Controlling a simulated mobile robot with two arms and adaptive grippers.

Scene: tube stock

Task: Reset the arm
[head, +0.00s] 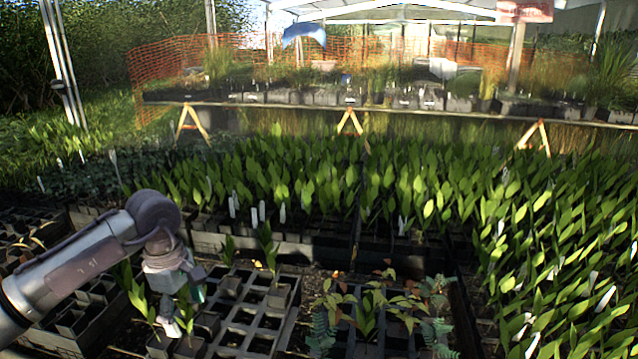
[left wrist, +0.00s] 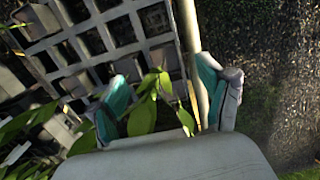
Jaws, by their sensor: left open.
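My left gripper (head: 185,308) hangs at the lower left of the head view, low over potted seedlings beside a grid tray. In the left wrist view its two teal-and-grey fingers (left wrist: 167,100) stand wide apart, so it is open. A green leafy seedling (left wrist: 150,108) shows between and beyond the fingers. I cannot tell whether the fingers touch it. My right gripper is in neither view.
A grid tray (head: 240,318) with mostly empty cells lies right of the gripper; it also shows in the left wrist view (left wrist: 95,52). Dense rows of green seedlings (head: 420,195) fill the middle and right. A long raised bench (head: 400,110) with pots stands behind.

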